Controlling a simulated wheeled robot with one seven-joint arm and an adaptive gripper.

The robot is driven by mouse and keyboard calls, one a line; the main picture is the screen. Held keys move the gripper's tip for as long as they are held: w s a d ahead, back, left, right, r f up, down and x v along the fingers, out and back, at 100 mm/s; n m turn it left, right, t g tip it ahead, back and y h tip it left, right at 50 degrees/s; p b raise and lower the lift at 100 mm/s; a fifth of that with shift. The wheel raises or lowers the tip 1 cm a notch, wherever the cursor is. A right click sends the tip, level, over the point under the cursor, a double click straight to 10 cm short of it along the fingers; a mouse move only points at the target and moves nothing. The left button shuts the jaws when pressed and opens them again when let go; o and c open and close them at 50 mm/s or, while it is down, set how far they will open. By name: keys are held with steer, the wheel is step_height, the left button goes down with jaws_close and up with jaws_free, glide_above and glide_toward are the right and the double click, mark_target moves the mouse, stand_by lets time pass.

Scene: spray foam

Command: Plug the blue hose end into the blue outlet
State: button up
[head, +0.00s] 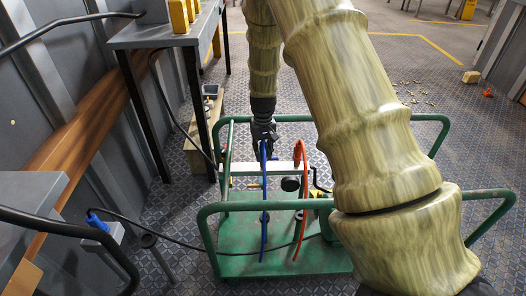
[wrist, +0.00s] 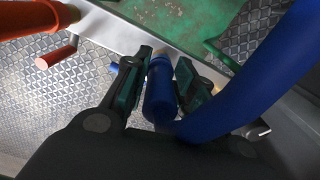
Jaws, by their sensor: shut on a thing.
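My gripper (head: 264,140) reaches down over the green cart, above its pale metal bar. In the wrist view its two dark fingers (wrist: 163,72) are closed on the blue hose end (wrist: 160,97), one on each side. The blue hose (head: 264,215) hangs below the gripper in the head view; in the wrist view it curves up across the right side. A small blue piece (wrist: 113,67) shows beside the left finger at the metal bar's edge; it may be the blue outlet, partly hidden. The hose end appears apart from it.
The green cart (head: 240,262) has raised tube handles on both sides. A red hose (head: 302,205) hangs right of the blue one. A grey table (head: 150,38) stands left. A black cable (head: 175,240) crosses the floor.

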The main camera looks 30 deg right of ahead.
steer(key=shift+f, duration=0.35)
steer(key=o, duration=1)
step_height(320, 180, up, 12)
stand_by(0.6)
